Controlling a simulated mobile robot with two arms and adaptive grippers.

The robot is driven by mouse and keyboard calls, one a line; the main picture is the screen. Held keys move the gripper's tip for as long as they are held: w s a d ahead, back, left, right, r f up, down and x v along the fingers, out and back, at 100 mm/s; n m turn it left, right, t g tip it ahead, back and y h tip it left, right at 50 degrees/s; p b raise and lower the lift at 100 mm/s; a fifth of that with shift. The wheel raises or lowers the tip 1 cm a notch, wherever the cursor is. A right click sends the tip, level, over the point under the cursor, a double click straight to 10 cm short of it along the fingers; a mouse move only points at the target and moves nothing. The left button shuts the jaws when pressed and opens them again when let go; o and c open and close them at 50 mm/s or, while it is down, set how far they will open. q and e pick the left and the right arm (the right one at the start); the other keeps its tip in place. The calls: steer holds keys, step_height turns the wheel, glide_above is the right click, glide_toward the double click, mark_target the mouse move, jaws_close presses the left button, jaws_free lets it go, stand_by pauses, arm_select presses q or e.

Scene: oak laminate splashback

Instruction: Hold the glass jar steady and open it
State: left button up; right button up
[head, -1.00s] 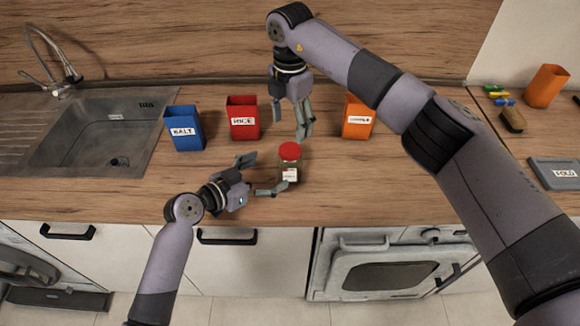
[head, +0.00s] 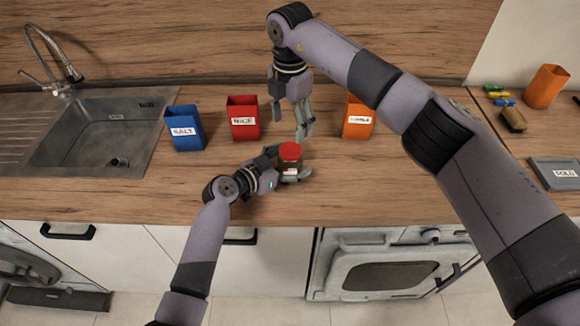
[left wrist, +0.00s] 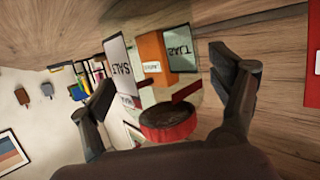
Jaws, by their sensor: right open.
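The glass jar (head: 290,163) stands upright on the counter with its red lid (head: 290,151) on and a white label on its front. The lid also shows in the left wrist view (left wrist: 168,124), between the fingers. My left gripper (head: 290,161) reaches in from the left with its fingers spread around the jar. In the left wrist view the fingers (left wrist: 163,75) stand wide apart, with gaps beside the lid. My right gripper (head: 304,130) is open and empty, pointing down above and slightly behind the jar.
Blue (head: 184,130), red (head: 243,120) and orange (head: 358,118) labelled containers stand behind the jar. A sink (head: 60,150) is at the left. A grey tray (head: 553,172) and an orange cup (head: 546,87) are at the right. Counter right of the jar is clear.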

mark_target(290, 149)
arm_select(q)
steer(key=c, duration=1.6)
steer(key=shift+c, duration=1.3)
jaws_close()
arm_select(e)
steer(key=m, duration=0.6)
steer(key=shift+a+m, duration=0.1)
steer(key=shift+m, duration=0.3)
steer(key=m, duration=0.6)
steer(key=shift+m, duration=0.3)
steer(key=shift+f, duration=4)
steer(key=shift+c, duration=0.3)
